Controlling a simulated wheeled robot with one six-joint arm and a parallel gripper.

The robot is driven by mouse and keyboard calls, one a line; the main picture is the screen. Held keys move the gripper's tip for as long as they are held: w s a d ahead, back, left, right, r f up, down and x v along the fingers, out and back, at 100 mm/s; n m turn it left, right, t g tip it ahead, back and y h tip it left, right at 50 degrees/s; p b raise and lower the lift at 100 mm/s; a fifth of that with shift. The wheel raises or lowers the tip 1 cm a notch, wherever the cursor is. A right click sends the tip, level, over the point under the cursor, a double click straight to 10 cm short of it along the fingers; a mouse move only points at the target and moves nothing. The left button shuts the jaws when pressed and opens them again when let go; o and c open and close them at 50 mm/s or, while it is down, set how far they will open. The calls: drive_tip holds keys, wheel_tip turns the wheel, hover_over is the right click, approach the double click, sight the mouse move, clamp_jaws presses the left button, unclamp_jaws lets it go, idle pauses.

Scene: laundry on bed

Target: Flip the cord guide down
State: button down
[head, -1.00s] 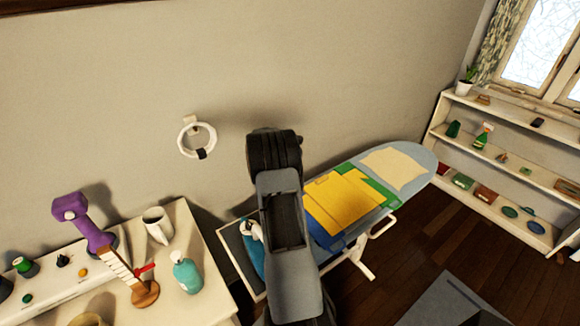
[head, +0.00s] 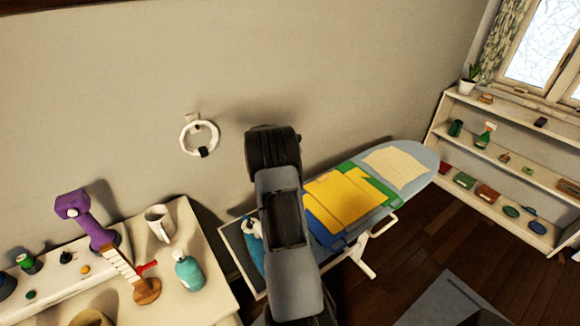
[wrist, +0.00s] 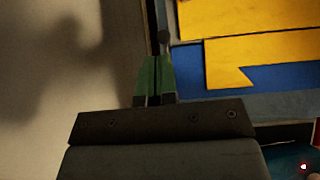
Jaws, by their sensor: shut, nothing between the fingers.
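The ironing board (head: 417,158) stands along the wall; my arm covers part of it in the head view. I cannot make out the cord guide there. In the wrist view, a thin dark upright piece with a small rounded end (wrist: 164,38) shows just beyond my fingertips, beside the board's edge; it may be the cord guide. I cannot tell whether it touches the fingers. My gripper (wrist: 155,60), with green fingers, is shut and empty, near the wall side of the board. Its fingertips are hidden in the head view.
Folded yellow cloth (head: 345,200) and other laundry lie on the board. A blue-and-white iron (head: 255,238) shows at its left end. A table (head: 205,245) at left holds a mug (head: 158,222) and a teal bottle (head: 188,272). A shelf (head: 500,120) stands at right.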

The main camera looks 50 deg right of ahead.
wheel_tip(320, 180, up, 13)
drive_tip(key=d, duration=0.2)
drive_tip(key=shift+s+f, duration=0.15)
drive_tip(key=shift+s, duration=0.3)
idle(0.4)
drive_tip(key=s+a+f+m+y, duration=0.2)
drive_tip(key=a+f+m, duration=0.2)
drive_tip(key=m, duration=0.3)
drive_tip(key=s+a+r+m+t+y, duration=0.2)
drive_tip(key=s+a+r, duration=0.1)
drive_tip(key=a, duration=1)
drive_tip(key=s+a+r+m+t+y, duration=0.2)
drive_tip(key=s+a, duration=0.3)
drive_tip(key=a, duration=0.9)
drive_tip(key=s+a+r+m+t+y, duration=0.2)
drive_tip(key=s+a+r+m, duration=0.2)
drive_tip(key=a, duration=1)
drive_tip(key=shift+t, duration=0.3)
